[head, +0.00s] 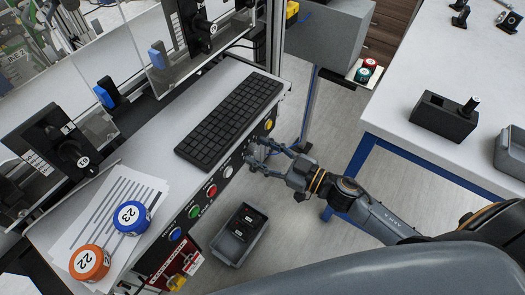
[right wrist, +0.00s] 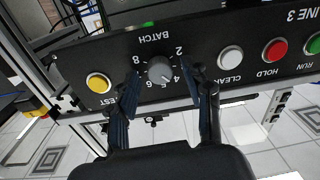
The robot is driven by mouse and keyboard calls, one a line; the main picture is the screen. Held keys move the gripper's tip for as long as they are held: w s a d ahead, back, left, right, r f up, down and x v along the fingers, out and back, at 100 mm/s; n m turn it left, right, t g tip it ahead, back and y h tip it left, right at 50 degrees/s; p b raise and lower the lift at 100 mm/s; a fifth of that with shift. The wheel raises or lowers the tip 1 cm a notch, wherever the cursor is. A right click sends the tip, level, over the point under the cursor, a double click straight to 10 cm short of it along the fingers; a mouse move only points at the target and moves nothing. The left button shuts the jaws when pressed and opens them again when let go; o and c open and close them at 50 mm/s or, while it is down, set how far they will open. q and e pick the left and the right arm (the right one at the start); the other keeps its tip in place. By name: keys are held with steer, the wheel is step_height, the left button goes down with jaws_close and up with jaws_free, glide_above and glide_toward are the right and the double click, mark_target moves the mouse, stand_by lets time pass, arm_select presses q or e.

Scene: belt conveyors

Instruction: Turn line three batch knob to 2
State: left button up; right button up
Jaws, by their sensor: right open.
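The batch knob (right wrist: 160,70) is a round grey knob on the dark line 3 panel (right wrist: 240,38). In the right wrist view its lettering is upside down, with numbers around the knob. A pale mark on the knob seems to point towards 4 or 5; I cannot tell exactly. My right gripper (right wrist: 163,98) is open, one finger on each side of the knob, with gaps visible between the fingers and the knob. In the head view my right gripper (head: 258,156) is at the panel's front face and partly hides the knob. My left gripper is not in view.
A yellow button (right wrist: 98,82) and a white button (right wrist: 230,59) flank the knob, with a red button (right wrist: 274,49) beyond. A keyboard (head: 229,119) lies on the desk above the panel. A grey bin (head: 239,236) stands below. A white table (head: 430,70) is at right.

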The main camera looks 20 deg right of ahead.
jaws_close()
steer(key=shift+n, duration=0.3)
steer(key=n+p, duration=0.1)
steer(key=n, duration=0.1)
steer(key=shift+r+n, duration=0.1)
steer(key=shift+n, duration=0.3)
steer(key=n+p, duration=0.1)
steer(key=n, duration=0.2)
steer(key=shift+n, duration=0.3)
steer(key=n, duration=0.4)
steer(key=shift+h, duration=0.4)
steer(key=n, duration=0.4)
steer(key=shift+s+a, duration=0.1)
steer(key=shift+n, duration=0.3)
